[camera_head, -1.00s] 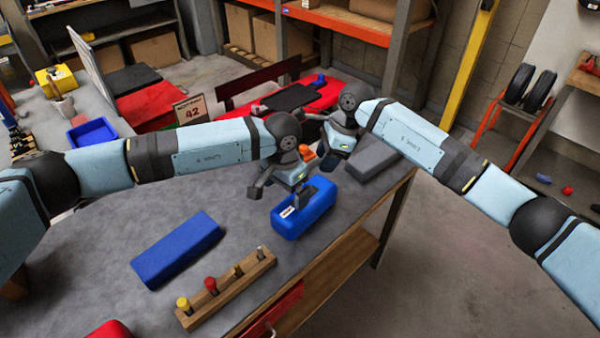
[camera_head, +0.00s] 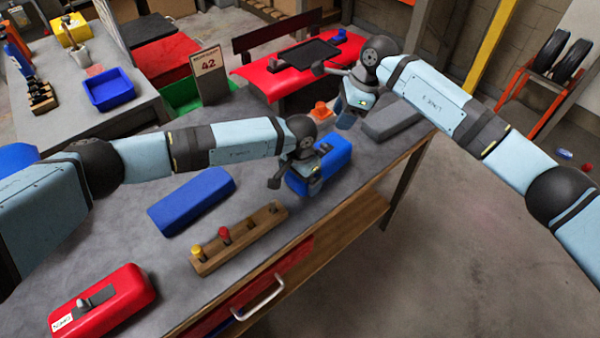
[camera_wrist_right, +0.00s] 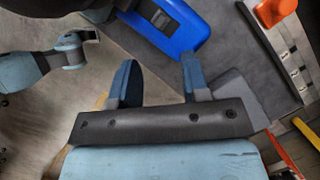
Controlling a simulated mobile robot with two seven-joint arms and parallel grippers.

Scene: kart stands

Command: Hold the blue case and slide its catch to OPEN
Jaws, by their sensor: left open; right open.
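The blue case (camera_head: 337,160) with a catch lies near the table's right edge. My right gripper (camera_head: 343,108) is open and empty, beyond the case's far end. Its two spread fingers show in the right wrist view (camera_wrist_right: 158,80), apart from the case.
A second blue case (camera_head: 192,200), a wooden peg rack (camera_head: 240,238) and a red case (camera_head: 105,300) with a grey catch lie on the table (camera_head: 150,250). A grey block (camera_head: 397,118) and an orange piece (camera_head: 321,111) are near my right gripper.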

